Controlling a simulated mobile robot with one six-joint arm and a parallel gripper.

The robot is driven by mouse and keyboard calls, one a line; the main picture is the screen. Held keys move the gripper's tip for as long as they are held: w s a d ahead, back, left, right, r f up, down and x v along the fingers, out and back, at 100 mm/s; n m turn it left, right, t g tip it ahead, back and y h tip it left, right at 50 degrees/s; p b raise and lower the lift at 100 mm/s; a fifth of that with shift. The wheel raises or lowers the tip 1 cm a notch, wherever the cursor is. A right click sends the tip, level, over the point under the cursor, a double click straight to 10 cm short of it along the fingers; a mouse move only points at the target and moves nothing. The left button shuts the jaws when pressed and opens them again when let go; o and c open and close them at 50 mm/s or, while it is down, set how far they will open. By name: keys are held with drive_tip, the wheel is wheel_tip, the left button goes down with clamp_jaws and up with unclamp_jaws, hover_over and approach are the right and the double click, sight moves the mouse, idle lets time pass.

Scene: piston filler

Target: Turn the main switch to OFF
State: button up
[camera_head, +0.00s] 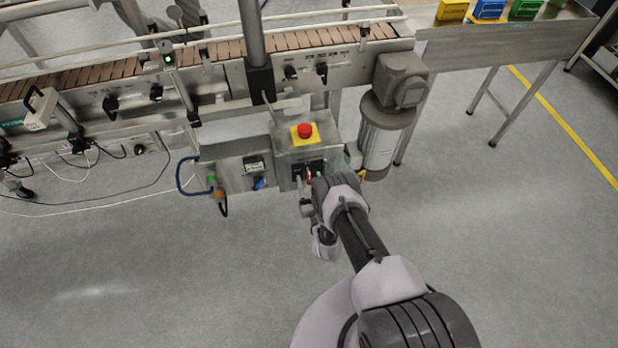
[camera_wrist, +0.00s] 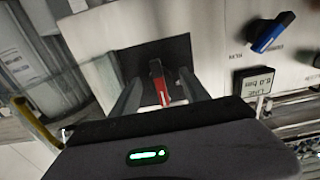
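The main switch appears as a red handle (camera_wrist: 159,82) on a black plate (camera_wrist: 178,52) on the front of a steel control box. In the head view a small part of the red handle (camera_head: 308,173) shows beside my wrist. My gripper (camera_wrist: 160,92) is at the plate, with one grey finger on each side of the red handle. Gaps show between the handle and both fingers, so it looks open and not clamped. In the head view my arm hides most of the switch and the fingers are hard to make out. I cannot read the switch's position marks.
A red emergency stop button (camera_head: 305,130) on a yellow plate tops the box. A blue knob (camera_wrist: 272,32) and a pressure display (camera_wrist: 254,82) sit beside the switch. A steel cylinder (camera_head: 380,140) stands right of the box. A conveyor (camera_head: 222,50) runs behind. The floor in front is clear.

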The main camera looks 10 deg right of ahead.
clamp_jaws()
drive_tip(key=shift+r+n, duration=0.1)
drive_tip(key=shift+n, duration=0.2)
drive_tip(key=n+p, duration=0.1)
drive_tip(key=n, duration=0.5)
drive_tip(key=n+p, duration=0.2)
drive_tip(key=n, duration=0.5)
drive_tip(key=shift+w+d+r, duration=0.1)
drive_tip(key=shift+w, duration=0.05)
drive_tip(key=n, duration=0.4)
drive_tip(key=shift+p, duration=0.3)
drive_tip(key=shift+n, duration=0.3)
